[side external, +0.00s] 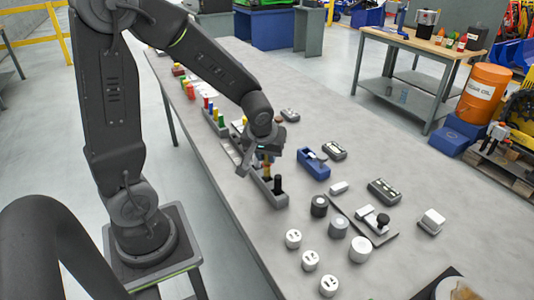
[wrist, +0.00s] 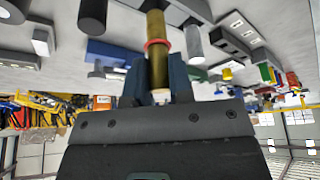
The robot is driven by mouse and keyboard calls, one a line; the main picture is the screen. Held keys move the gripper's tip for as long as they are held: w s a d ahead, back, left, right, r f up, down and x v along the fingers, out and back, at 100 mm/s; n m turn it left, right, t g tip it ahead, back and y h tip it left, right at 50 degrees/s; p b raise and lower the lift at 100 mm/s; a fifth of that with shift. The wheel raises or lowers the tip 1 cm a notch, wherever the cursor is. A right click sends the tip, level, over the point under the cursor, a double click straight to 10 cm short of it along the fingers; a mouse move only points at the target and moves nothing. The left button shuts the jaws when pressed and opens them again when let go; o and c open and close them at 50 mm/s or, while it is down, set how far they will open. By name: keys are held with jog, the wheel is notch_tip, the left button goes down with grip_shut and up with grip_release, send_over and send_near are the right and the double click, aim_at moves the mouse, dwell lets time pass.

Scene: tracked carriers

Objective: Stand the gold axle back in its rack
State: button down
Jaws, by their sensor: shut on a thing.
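The gold axle (wrist: 158,55) is a brass-coloured rod with a red ring round it. My gripper (wrist: 157,82) is shut on it, with one dark finger on each side. In the side view, my gripper (side external: 263,153) is over the grey rack (side external: 272,199), and the axle (side external: 267,170) points down from the jaws, about upright. A black peg (side external: 278,184) stands in the near end of the rack. I cannot tell whether the axle's lower end is inside a rack hole or just above it.
A blue tape dispenser (side external: 314,166) stands right of the rack. Grey and white cylinders (side external: 338,226) and small grey boxes (side external: 384,191) lie nearer on the table. Bare table (side external: 350,110) lies at the far right.

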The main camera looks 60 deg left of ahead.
jog(key=shift+f, duration=2.05)
dwell(1.5)
jog(key=shift+c, duration=2.3)
grip_release()
jog(key=shift+r, duration=3.55)
